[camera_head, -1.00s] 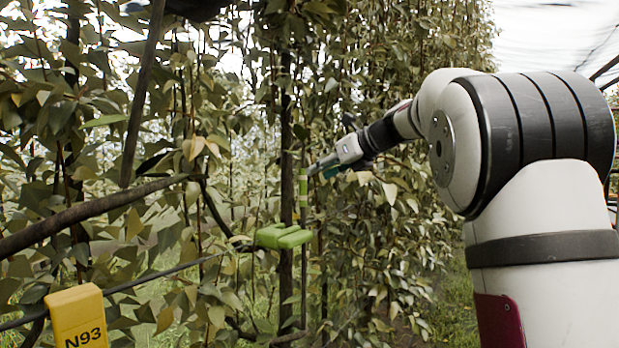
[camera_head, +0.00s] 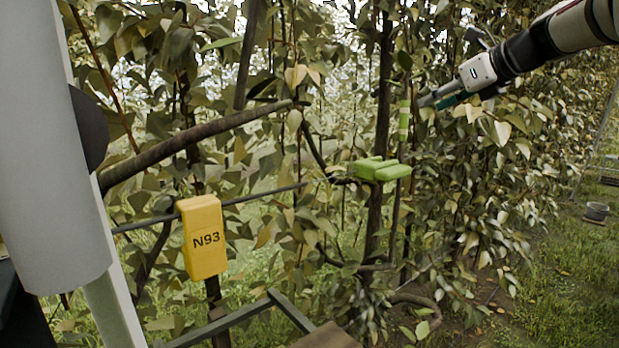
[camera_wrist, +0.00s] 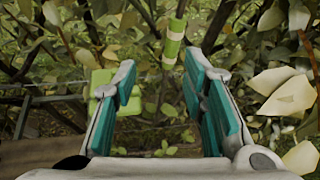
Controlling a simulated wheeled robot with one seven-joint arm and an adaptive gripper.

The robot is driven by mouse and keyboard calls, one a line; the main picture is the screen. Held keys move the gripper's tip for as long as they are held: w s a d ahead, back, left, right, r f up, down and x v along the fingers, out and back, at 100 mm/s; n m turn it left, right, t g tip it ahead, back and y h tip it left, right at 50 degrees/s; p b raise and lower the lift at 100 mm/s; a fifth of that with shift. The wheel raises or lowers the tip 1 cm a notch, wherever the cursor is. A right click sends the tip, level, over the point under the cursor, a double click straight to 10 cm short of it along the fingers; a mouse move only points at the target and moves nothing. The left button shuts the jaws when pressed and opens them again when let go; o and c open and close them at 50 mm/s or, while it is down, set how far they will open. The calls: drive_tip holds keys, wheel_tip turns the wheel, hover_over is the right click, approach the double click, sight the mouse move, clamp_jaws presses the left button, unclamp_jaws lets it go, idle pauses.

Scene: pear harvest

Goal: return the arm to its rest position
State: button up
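My gripper (camera_head: 436,97) is at the upper right of the head view, at the end of my arm, which reaches in from the right edge. In the wrist view my gripper (camera_wrist: 160,95) shows two teal-padded fingers spread wide apart with nothing between them. It is open and empty. Leaves and branches lie beyond the fingers. No pear can be made out in either view.
A green block (camera_head: 382,169) sits by the trunk, and a green band (camera_head: 404,122) wraps a thin stem. A yellow N93 tag (camera_head: 203,238) hangs on the left wire. Foliage surrounds the gripper. A pot (camera_head: 597,211) stands on open grass at right.

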drive_tip(key=s+a+f+n+g+h+b, duration=0.1)
drive_tip(key=s+a+f+n+g, duration=0.1)
drive_tip(key=s+a+f+n, duration=0.55)
drive_tip(key=s+a+f+n+g, duration=0.25)
drive_tip(key=s+a+n, duration=0.35)
drive_tip(key=s, duration=0.4)
drive_tip(key=s+f+n+g+h, duration=0.1)
drive_tip(key=s+f+n+h, duration=0.3)
drive_tip(key=s+f+n, duration=1.2)
drive_tip(key=shift+s+a+f+n+g+b, duration=0.35)
drive_tip(key=shift+s+a+b, duration=0.1)
drive_tip(key=shift+s, duration=0.45)
